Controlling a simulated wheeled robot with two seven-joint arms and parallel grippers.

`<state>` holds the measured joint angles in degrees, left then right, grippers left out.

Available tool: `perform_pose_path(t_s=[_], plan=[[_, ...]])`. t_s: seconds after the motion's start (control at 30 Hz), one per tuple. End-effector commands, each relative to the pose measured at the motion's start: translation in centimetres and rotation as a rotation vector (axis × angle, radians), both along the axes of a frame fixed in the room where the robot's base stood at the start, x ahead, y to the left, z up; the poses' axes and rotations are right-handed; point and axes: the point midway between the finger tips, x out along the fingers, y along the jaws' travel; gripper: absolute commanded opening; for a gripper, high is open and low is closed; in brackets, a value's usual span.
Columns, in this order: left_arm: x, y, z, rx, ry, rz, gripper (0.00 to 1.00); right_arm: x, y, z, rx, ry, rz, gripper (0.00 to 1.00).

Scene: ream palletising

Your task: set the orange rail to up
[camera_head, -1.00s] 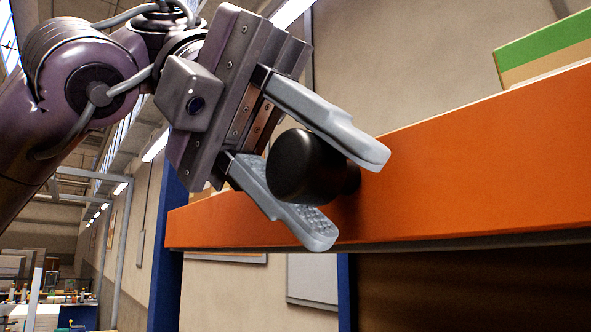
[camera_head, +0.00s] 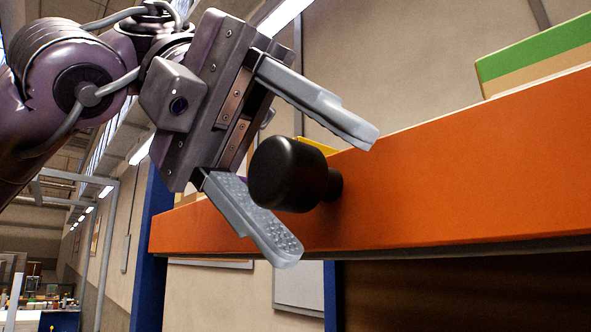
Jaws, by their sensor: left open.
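The orange rail (camera_head: 440,175) runs across the right half of the head view, rising toward the right. A black round knob (camera_head: 285,174) stands out from its front face near the left end. My left gripper (camera_head: 325,195) is open, with one grey finger above the knob and the other below and left of it. The knob lies between the two fingers, and I see clear space between it and the upper finger. Whether the lower finger touches the knob is hard to tell. My right gripper does not show.
A blue upright (camera_head: 151,238) stands at the rail's left end. A green and tan box (camera_head: 535,55) sits behind the rail at the upper right. Below the rail is a dark brown space. Wall panels and a cluttered bench are far back.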

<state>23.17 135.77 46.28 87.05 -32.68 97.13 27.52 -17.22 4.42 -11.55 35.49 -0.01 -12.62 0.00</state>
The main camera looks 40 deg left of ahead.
Motion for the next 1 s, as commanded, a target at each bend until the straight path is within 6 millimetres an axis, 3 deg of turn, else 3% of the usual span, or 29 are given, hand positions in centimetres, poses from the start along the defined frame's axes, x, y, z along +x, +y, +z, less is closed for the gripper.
perform_pose_path(t_s=[0.43, 1.0], plan=[[-1.2, 4.6, 4.5, -0.001, -0.001, 0.002, 0.54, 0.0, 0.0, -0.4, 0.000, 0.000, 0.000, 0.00], [-1.4, 5.2, 5.0, 0.000, 0.001, 0.001, 0.54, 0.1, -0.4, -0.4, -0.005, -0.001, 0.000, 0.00]])
